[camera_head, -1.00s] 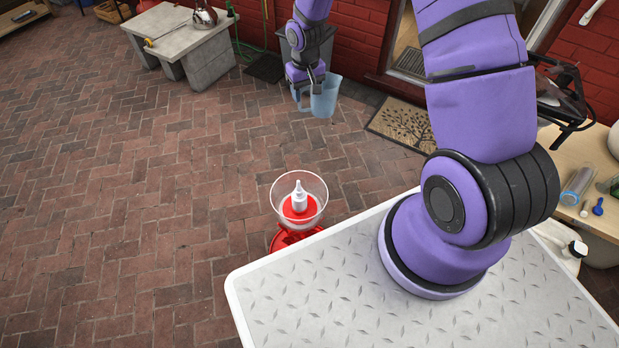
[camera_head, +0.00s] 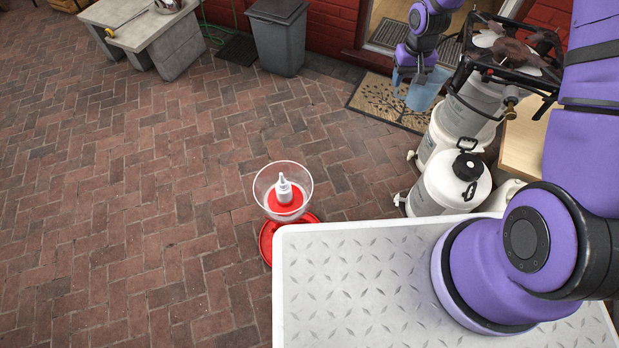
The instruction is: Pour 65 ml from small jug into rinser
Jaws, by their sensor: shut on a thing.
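The small jug (camera_head: 425,90) is a translucent blue jug. My gripper (camera_head: 408,78) is shut on it and holds it in the air in front of the doormat, at the upper right. It looks roughly upright; whether it holds liquid is too small to tell. The rinser (camera_head: 268,190) is a clear bowl with a red disc and a white nozzle in its middle, on a red base (camera_head: 268,242). It stands below and left of the jug in the picture, well apart from it, just beyond my white platform's edge.
White kegs (camera_head: 445,186) and a black gas burner (camera_head: 515,55) stand at the right, close to the held jug. A grey bin (camera_head: 278,40) stands at the back wall and a stone bench (camera_head: 140,28) at the upper left. The brick floor (camera_head: 120,200) at left is open.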

